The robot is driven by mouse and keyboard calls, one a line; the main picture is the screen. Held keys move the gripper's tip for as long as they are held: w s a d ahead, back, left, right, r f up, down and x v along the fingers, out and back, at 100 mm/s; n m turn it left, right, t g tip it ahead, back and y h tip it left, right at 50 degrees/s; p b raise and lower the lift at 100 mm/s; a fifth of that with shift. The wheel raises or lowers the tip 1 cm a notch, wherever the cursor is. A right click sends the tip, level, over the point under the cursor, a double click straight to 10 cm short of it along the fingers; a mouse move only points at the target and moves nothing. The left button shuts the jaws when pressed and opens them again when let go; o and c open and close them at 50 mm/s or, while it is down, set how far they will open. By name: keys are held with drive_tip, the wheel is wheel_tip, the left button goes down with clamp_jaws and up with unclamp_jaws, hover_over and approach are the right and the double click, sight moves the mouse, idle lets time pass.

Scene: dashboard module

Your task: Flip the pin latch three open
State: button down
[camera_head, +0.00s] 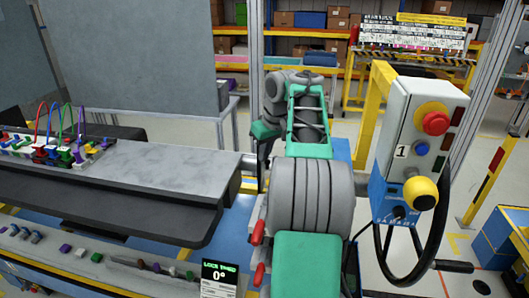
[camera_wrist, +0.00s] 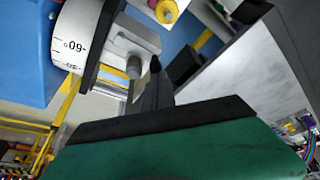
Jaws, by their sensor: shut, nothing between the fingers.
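My gripper (camera_head: 263,158) is small and dark in the head view, beyond the right end of the grey worktop, with its fingers shut and empty. Green and black parts of mine fill the bottom of the wrist view. I cannot tell whether this is a latch. Two red-tipped levers (camera_head: 258,232) stand at the front of the head view, partly hidden by my arm. No label identifies pin latch three, and its state cannot be read.
The grey worktop (camera_head: 140,170) is mostly bare. Colourful plugs and cables (camera_head: 60,140) are at its left. A display (camera_head: 219,275) reads 0°.

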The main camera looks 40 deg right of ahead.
drive_tip(key=shift+s+a+r+n+p, duration=0.15)
drive_tip(key=shift+a+n+p, duration=0.1)
drive_tip(key=shift+n+p, duration=0.25)
drive_tip(key=s+a+n+y+p, duration=0.1)
drive_tip(key=n+p, duration=0.1)
drive_tip(key=s+n+p, duration=0.1)
drive_tip(key=n+p, duration=0.1)
drive_tip(key=n, duration=0.1)
drive_tip(key=s+a+n+y+p, duration=0.1)
drive_tip(key=n+p, duration=0.1)
drive_tip(key=shift+s+a+g+y, duration=0.2)
drive_tip(key=shift+a+g+y, duration=0.1)
drive_tip(key=shift+g, duration=0.1)
drive_tip(key=shift+w+d+p, duration=0.4)
drive_tip(key=shift+d+p, duration=0.3)
drive_tip(key=shift+p, duration=0.05)
